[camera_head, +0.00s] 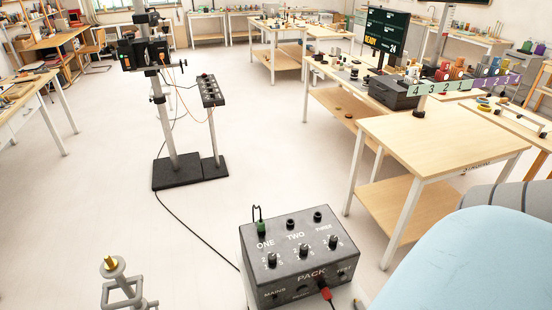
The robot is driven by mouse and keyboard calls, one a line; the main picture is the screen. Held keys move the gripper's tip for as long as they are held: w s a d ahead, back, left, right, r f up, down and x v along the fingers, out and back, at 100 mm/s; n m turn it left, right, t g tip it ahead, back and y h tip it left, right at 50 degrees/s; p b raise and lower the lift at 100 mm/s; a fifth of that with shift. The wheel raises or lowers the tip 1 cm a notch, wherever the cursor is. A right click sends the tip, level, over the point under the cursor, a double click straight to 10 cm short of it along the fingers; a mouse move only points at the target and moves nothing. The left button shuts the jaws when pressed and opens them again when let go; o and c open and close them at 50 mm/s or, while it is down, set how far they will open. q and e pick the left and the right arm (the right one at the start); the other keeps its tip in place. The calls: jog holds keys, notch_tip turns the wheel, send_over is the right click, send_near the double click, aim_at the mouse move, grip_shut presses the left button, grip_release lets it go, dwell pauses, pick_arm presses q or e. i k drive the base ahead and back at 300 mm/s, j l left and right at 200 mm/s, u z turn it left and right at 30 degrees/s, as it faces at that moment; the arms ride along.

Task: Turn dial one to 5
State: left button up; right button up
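Dial one (272,260) is a small black knob on the sloped face of the dark grey box (248,278) lettered PACK. It sits under the word ONE at the left of a row of three dials. Dial two (303,250) and dial three (333,242) are to its right. Small numbers stand around each dial. The setting of dial one is too small to tell. A green plug (262,227) with a dark wire loop stands in the socket above dial one. A red plug (325,292) is at the box's front. I see neither gripper.
A wooden table (440,135) stands behind the box to the right. A pale blue rounded surface (470,255) fills the lower right. A grey frame with a brass tip (110,263) is at lower left. A black-based stand (180,172) stands behind. Floor left of the box is open, crossed by a cable.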

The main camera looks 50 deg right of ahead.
aim_at(271, 257)
jog(key=z, duration=1.65)
